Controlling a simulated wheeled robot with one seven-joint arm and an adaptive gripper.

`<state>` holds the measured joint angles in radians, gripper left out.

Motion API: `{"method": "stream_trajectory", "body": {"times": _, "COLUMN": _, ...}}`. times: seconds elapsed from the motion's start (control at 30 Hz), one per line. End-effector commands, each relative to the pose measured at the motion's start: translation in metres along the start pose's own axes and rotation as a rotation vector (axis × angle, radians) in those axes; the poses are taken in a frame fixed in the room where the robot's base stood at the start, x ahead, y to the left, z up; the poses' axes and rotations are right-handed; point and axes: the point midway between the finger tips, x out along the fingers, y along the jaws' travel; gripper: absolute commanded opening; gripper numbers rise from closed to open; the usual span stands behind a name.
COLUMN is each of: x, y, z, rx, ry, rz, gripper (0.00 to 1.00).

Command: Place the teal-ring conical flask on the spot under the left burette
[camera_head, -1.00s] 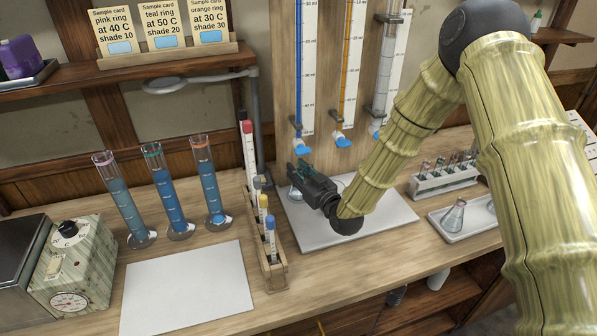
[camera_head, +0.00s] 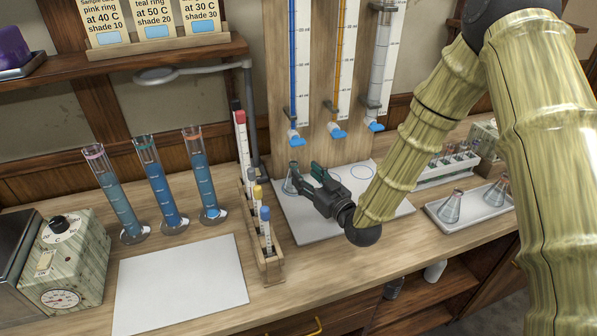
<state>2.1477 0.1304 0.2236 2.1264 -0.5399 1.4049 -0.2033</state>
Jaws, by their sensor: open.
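A clear conical flask (camera_head: 289,186) stands upright at the left end of the white board (camera_head: 318,230), below the blue-filled left burette (camera_head: 299,62). Its ring colour is too small to tell, and my gripper partly covers it. My gripper (camera_head: 306,172) is open, with its fingers pointing left toward the flask; whether they touch it I cannot tell. The spot under the flask is hidden. A drawn circle (camera_head: 362,172) shows bare on the board under the right burette (camera_head: 384,60).
Two conical flasks (camera_head: 450,206) stand on a white tray (camera_head: 467,225) at the right. A rack of capped tubes (camera_head: 265,250) stands close left of the board. Three blue-filled cylinders (camera_head: 165,195) stand farther left, behind a clear white mat (camera_head: 180,285).

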Motion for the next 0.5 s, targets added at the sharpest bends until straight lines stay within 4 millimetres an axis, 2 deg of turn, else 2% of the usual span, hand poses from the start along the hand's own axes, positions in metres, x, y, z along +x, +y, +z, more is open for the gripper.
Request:
{"method": "stream_trajectory", "body": {"times": 0.2, "x": -0.033, "y": 0.0, "z": 0.001, "rx": 0.001, "ry": -0.001, "rz": 0.0, "gripper": 0.47}}
{"method": "stream_trajectory", "body": {"times": 0.5, "x": -0.048, "y": -0.001, "z": 0.0, "rx": 0.001, "ry": 0.0, "rz": 0.0, "gripper": 0.47}}
